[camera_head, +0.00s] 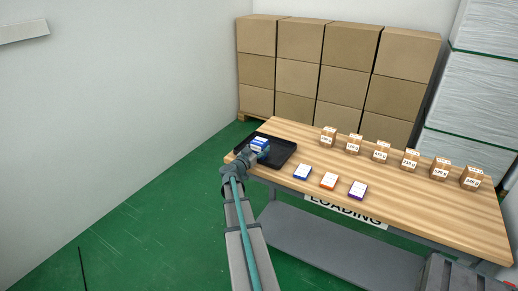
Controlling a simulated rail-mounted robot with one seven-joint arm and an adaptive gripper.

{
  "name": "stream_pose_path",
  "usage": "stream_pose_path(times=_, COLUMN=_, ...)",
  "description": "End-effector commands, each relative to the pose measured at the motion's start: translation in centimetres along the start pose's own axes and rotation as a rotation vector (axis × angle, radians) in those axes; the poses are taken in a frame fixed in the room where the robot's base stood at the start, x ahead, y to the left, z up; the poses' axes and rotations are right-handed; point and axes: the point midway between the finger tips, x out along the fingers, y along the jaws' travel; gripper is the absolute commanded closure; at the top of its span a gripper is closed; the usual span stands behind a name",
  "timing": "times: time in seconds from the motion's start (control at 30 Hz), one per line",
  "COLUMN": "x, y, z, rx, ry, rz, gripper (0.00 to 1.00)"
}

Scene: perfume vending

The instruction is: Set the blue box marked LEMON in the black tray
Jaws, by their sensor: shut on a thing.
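A blue box with a white label (258,143) is held in my gripper (263,149), which is shut on it. The lettering on its label is too small to read. The black tray (284,157) lies at the left end of the wooden table. My gripper and wrist hide part of the box and the tray's near side.
A blue-and-white box (302,173), an orange one (329,181) and a purple one (358,190) sit along the wooden table's (400,195) front. Several small brown cartons (381,150) line its back. Large stacked cartons (300,78) stand behind.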

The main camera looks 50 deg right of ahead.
Motion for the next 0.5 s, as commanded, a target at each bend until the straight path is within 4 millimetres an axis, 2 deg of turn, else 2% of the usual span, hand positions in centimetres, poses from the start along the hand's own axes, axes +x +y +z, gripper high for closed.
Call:
stream_pose_path(times=0.23, x=0.0, y=0.01, z=0.08, rx=0.0, ry=0.0, rz=0.0, gripper=0.77)
stream_pose_path(times=0.27, x=0.01, y=0.0, z=0.15, rx=0.0, ry=0.0, rz=0.0, gripper=0.37)
stream_pose_path(times=0.4, x=0.0, y=0.0, z=0.13, rx=0.0, ry=0.0, rz=0.0, gripper=0.13)
stream_pose_path(times=0.5, x=0.0, y=0.0, z=0.12, rx=0.0, ry=0.0, rz=0.0, gripper=0.13)
